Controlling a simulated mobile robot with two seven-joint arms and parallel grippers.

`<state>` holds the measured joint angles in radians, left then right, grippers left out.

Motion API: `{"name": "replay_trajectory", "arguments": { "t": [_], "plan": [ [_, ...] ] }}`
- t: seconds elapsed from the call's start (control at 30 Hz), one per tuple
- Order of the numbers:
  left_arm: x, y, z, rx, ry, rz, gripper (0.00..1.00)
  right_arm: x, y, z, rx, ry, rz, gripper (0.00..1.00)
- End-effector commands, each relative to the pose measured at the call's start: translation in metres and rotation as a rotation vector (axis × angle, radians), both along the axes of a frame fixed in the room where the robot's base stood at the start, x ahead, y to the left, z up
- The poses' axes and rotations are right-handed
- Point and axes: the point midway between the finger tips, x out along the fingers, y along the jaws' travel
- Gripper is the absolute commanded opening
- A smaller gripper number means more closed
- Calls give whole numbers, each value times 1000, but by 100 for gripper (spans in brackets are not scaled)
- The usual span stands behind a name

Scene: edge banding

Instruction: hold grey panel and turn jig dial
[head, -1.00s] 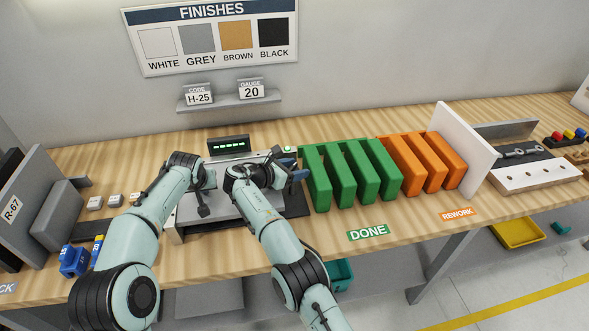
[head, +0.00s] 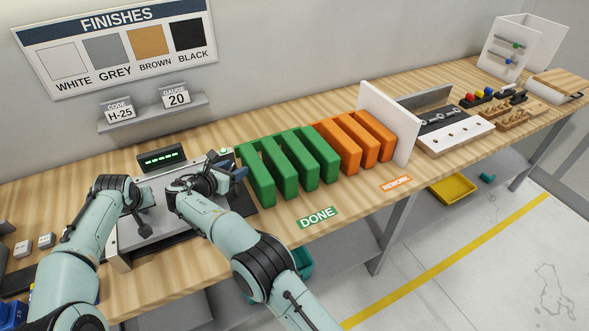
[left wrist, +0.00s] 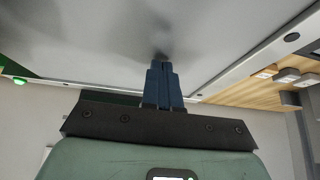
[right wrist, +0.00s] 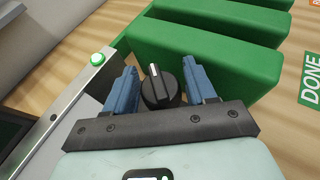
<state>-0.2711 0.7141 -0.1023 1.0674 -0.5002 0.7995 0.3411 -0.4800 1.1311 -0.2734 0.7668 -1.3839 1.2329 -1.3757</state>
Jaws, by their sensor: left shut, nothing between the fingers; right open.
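The grey panel (head: 160,222) lies flat in the jig (head: 120,250) on the bench, partly hidden behind my arms in the head view. My left gripper (left wrist: 160,68) is shut and empty, with its blue fingertips at the panel's grey surface (left wrist: 90,40). Whether they press on it I cannot tell. The jig dial (right wrist: 160,88) is a black knob with a white pointer line. My right gripper (right wrist: 162,85) is open, with one blue finger on each side of the dial. In the head view, my right gripper (head: 238,174) hides the dial.
A green-lit button (right wrist: 97,59) sits on the jig near the dial. Green DONE slots (head: 290,165) stand close to the right gripper, followed by orange REWORK slots (head: 355,143) and a white upright board (head: 390,122). A small display (head: 161,158) stands behind the jig.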

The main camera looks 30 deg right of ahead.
Motion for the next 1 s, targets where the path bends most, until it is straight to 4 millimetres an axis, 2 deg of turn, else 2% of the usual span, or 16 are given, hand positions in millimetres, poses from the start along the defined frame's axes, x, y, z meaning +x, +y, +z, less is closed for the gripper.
{"name": "replay_trajectory", "arguments": {
  "t": [0.03,0.37,0.7,0.8,1.0],
  "plan": [
    [-4,3,-13,9,28,3,0,-1,0,-1,1,3,21,55],
    [-4,3,-13,9,28,3,0,-3,-1,-2,5,4,215,55],
    [-4,3,-13,9,28,3,0,-4,-1,-3,7,7,542,55],
    [-4,3,-13,9,28,3,0,-20,12,6,7,5,559,55],
    [-4,3,-13,9,28,3,0,-54,25,21,5,5,555,55]
  ]
}}
